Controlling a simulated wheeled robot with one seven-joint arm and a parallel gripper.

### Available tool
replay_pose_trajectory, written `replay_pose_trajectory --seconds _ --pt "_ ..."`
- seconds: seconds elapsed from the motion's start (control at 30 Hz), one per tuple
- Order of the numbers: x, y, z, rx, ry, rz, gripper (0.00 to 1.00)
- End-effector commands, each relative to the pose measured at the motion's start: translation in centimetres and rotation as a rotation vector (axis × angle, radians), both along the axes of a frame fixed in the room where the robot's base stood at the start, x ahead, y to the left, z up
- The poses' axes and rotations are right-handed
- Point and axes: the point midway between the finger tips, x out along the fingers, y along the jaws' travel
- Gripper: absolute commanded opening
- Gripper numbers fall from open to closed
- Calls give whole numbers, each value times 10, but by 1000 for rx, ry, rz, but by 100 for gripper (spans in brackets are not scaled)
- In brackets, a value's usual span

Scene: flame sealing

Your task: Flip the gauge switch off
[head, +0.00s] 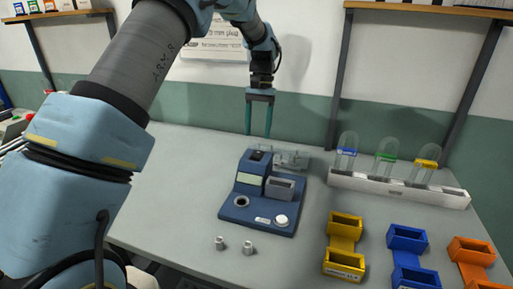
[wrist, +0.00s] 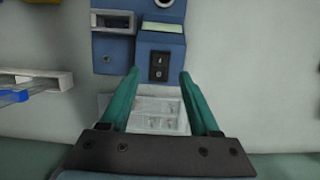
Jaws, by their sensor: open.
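The gauge is a blue device (head: 258,208) on the grey table, with a raised block, a pale display strip, a round port and a white knob. It also shows in the wrist view (wrist: 147,50). Its black rocker switch (wrist: 159,67) sits on the raised block, marked at both ends; it shows as a small dark patch in the head view (head: 257,156). I cannot tell which side is pressed. My gripper (head: 259,133) is open and empty, fingers pointing down above and behind the device. In the wrist view the green fingertips (wrist: 159,73) appear on either side of the switch.
A clear tray (head: 291,159) lies behind the device. Yellow (head: 344,245), blue (head: 408,250) and orange (head: 472,255) holders stand front right. Two small metal caps (head: 234,245) lie in front. The table left of the device is clear.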

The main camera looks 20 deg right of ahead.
Motion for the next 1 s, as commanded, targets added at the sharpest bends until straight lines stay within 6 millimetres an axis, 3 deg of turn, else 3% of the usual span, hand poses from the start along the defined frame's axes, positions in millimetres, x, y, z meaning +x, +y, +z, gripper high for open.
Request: replay_pose_trajectory --seconds 0.2,0.33,0.87,1.0 --pt "7 -7 32 -1 -1 0 62" --pt "9 -8 42 0 0 0 62" --pt "9 -7 45 0 0 1 62" --pt "17 14 45 -11 -13 36 62"
